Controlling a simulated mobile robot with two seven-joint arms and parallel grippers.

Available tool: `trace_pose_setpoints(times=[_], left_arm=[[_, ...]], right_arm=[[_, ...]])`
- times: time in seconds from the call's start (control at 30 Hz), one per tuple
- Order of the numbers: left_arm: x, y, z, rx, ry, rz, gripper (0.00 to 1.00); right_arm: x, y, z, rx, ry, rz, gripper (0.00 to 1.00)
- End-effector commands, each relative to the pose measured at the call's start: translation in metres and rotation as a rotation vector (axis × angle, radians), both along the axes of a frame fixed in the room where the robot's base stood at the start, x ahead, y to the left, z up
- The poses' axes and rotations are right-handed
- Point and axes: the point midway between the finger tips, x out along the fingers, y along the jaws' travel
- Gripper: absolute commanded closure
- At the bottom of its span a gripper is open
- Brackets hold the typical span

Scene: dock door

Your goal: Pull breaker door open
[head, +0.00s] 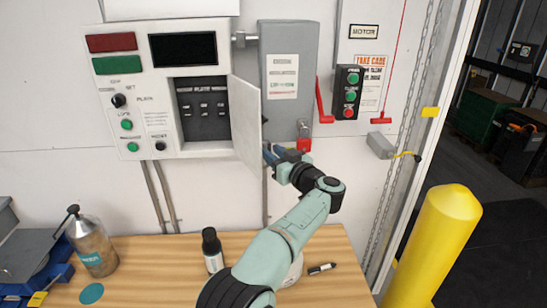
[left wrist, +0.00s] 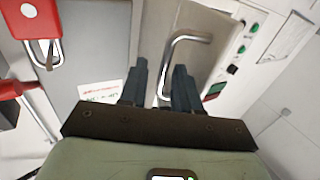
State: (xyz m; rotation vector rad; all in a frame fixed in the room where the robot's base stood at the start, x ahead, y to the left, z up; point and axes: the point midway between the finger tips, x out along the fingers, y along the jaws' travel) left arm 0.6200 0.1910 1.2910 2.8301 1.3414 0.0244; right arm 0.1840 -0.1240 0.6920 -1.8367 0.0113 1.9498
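The breaker door (head: 246,122) is a pale panel standing swung out at the right side of the breaker recess (head: 203,108), whose dark inside with several switches shows. My left gripper (head: 268,153) is at the door's lower right edge in the head view. In the left wrist view, a bent metal handle (left wrist: 177,45) stands on the door (left wrist: 213,22). The two dark fingers of my left gripper (left wrist: 158,85) are apart, with the handle's bar showing between them, nearer the right finger. Whether they touch is unclear. My right gripper is not in view.
A grey box (head: 287,60) with a red padlock (head: 304,136) is right of the door. A button box (head: 348,92) is farther right. The wooden bench (head: 335,288) below carries a metal flask (head: 91,245) and a dark bottle (head: 212,250). A yellow post (head: 435,245) stands at right.

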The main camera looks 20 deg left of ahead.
Motion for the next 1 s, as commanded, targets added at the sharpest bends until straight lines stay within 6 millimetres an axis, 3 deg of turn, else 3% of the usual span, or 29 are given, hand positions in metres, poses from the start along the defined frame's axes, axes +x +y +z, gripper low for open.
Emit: trace_pose_setpoints(times=[0.43,0.8,1.0], left_arm=[[-0.007,-0.011,-0.005,-0.004,0.007,-0.001,0.64],[-0.055,-0.073,-0.006,-0.004,0.008,-0.002,0.64],[-0.074,-0.097,-0.004,-0.003,0.006,0.000,0.64]], right_arm=[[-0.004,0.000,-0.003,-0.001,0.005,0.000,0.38],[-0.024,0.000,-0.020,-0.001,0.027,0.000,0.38],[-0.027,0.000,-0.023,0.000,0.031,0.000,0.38]])
